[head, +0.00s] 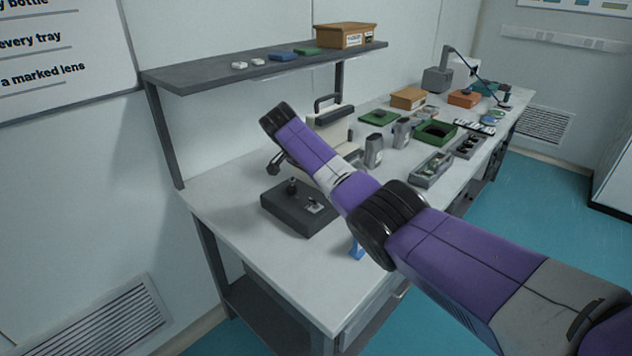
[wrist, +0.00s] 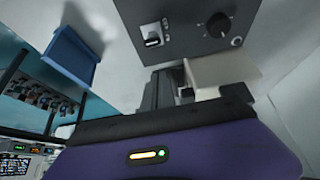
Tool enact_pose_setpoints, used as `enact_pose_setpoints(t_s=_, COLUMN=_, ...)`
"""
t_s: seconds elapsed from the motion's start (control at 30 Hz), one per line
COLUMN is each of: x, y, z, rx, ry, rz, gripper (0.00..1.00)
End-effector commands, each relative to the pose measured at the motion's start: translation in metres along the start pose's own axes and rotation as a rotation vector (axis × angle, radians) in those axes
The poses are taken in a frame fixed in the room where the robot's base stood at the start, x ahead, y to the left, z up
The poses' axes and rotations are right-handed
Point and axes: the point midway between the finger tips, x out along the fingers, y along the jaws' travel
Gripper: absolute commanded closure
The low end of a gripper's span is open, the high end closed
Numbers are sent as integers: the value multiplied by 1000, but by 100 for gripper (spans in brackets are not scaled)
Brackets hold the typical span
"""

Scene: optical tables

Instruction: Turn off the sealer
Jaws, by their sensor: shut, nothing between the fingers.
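A dark grey box (head: 287,217), which looks like the sealer's control unit, sits on the near end of the bench. Its top has a black knob (head: 292,186) and a switch on a silver plate (head: 314,206). In the wrist view the box (wrist: 182,42) fills the top middle, with the switch (wrist: 152,39) at left and the round knob (wrist: 219,25) at right. My gripper (head: 273,165) is shut and empty, above and behind the box in the head view. Its dark fingers (wrist: 166,88) appear below the panel in the wrist view, apart from the switch.
A cream device with a black handle (head: 328,104) stands behind my arm, partly hidden. A blue piece (head: 357,249) is near the bench's front edge. Grey canisters (head: 374,150) and green trays (head: 436,131) stand farther right. A shelf (head: 230,70) hangs above. The near left bench is clear.

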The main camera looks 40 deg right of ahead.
Motion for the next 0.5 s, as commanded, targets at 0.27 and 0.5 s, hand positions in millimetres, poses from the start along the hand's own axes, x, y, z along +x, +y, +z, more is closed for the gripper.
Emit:
enact_pose_setpoints(t_s=0.27, x=-28, y=6, z=-13, rx=-5, ry=1, rz=-8, gripper=100)
enact_pose_setpoints(t_s=0.5, x=-73, y=6, z=2, rx=-4, ry=1, rz=-7, gripper=100)
